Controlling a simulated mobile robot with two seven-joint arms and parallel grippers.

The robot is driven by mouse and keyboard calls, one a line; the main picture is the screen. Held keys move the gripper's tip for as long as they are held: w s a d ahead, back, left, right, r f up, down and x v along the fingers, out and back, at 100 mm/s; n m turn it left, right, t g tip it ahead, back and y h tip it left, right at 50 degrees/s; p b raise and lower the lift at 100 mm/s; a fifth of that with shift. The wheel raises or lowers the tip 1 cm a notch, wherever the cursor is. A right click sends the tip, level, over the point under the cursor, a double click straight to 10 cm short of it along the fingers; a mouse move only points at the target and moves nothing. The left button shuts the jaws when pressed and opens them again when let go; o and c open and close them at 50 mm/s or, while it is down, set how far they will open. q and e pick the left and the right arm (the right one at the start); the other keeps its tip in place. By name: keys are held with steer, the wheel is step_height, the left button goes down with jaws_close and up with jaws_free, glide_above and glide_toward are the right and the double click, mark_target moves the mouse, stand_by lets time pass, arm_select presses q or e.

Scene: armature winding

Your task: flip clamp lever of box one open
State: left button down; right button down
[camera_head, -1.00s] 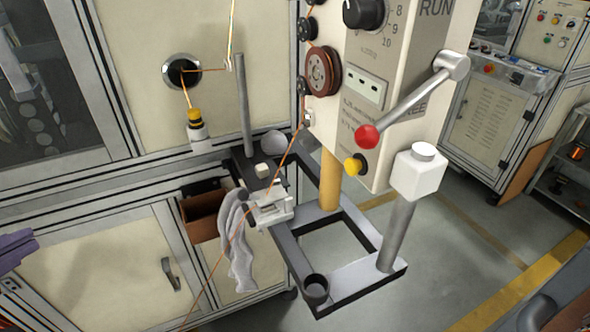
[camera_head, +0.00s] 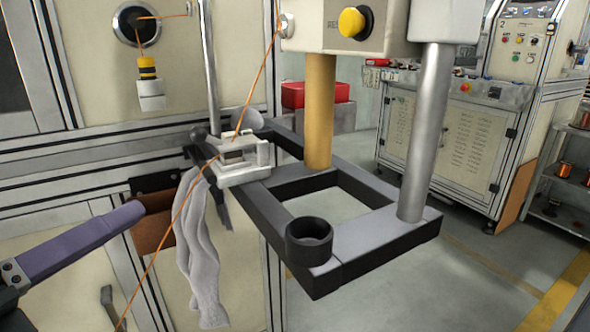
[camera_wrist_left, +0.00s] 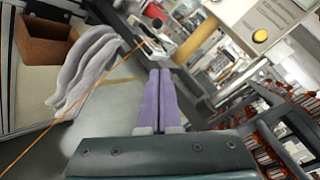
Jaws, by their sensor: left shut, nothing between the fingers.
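A small white clamp box (camera_head: 243,160) sits on the dark frame, with the copper wire (camera_head: 188,195) running up past it. A dark ball-ended lever (camera_head: 198,134) stands at its left side; I cannot tell whether this is the clamp lever. My left gripper (camera_head: 136,211) has purple fingers and is left of the clamp box, apart from it. In the left wrist view its fingers (camera_wrist_left: 160,73) are together with nothing between them, and the white box (camera_wrist_left: 153,48) is beyond the tips. My right gripper is not in view.
A grey cloth (camera_head: 200,250) hangs below the clamp box, beside a brown bin (camera_head: 153,228). A black cup (camera_head: 309,241) stands on the frame's front corner. A yellow post (camera_head: 319,110) and a grey post (camera_head: 428,130) rise from the frame under the control box (camera_head: 330,25).

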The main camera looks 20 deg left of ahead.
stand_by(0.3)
arm_select(q)
glide_toward(216, 145)
steer(key=w+d+f, duration=0.2)
steer(key=shift+w+a+r+p, duration=0.25)
steer(key=shift+w+r+p, duration=0.05)
steer(key=shift+w, duration=0.35)
steer(key=shift+w+a+r+p, duration=0.3)
steer(key=shift+w+p, duration=0.05)
steer(key=shift+w, duration=0.25)
steer(key=shift+w+a+r+p, duration=0.25)
steer(key=shift+w+r+p, duration=0.05)
steer(key=shift+w, duration=0.35)
